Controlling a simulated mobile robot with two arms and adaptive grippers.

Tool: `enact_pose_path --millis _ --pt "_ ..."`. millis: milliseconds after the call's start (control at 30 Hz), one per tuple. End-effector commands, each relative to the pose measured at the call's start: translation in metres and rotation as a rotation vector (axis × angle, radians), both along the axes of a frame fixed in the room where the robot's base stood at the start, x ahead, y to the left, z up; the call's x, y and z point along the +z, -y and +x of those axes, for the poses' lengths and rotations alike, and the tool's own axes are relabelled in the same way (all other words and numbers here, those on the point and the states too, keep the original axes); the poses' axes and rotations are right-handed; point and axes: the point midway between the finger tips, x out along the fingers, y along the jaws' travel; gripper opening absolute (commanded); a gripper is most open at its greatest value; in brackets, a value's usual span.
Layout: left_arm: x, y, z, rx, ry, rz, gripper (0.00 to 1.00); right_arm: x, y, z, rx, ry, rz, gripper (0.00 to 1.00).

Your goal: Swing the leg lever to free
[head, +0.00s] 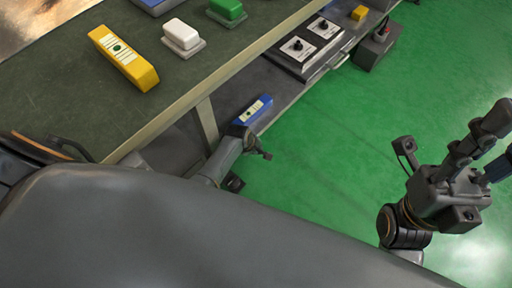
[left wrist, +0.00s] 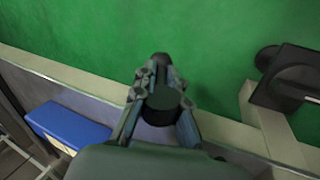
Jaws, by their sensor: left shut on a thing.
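My left gripper (head: 259,150) is low at the edge of the lower shelf, small and partly dark in the head view. In the left wrist view, my left gripper (left wrist: 160,100) has its fingers closed around a dark, rounded end that looks like the leg lever (left wrist: 163,106). The rest of the lever is hidden by the gripper, and I cannot tell its angle. My right gripper (head: 470,150) is over the green floor at the right, fingers spread and empty.
A blue block (head: 253,110) lies on the lower shelf close to the left gripper. A control panel (head: 305,46) with two knobs is farther along. Yellow (head: 124,58), white (head: 183,36) and green (head: 227,9) blocks are on the bench top.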

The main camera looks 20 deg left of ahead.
Motion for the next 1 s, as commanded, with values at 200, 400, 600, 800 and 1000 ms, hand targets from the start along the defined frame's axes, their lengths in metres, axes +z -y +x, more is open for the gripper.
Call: enact_pose_path --millis 200,400,600,800,1000 --pt "0.000 0.001 0.000 -0.001 -0.001 0.000 0.36 0.000 0.000 0.000 0.000 0.000 0.000 0.40" --pt "0.000 0.000 0.000 0.000 -0.001 0.000 0.36 0.000 0.000 0.000 0.000 0.002 0.001 0.40" --pt "0.009 0.001 0.000 -0.001 0.001 0.000 0.36 0.001 0.000 0.000 -0.001 0.003 0.001 0.40" --pt "0.038 0.001 0.001 0.000 0.003 -0.002 0.36 0.001 0.000 0.000 0.000 0.002 0.001 0.40" --pt "0.071 0.001 0.001 0.000 0.004 -0.001 0.36 0.000 0.000 0.000 0.000 0.001 0.000 0.40"
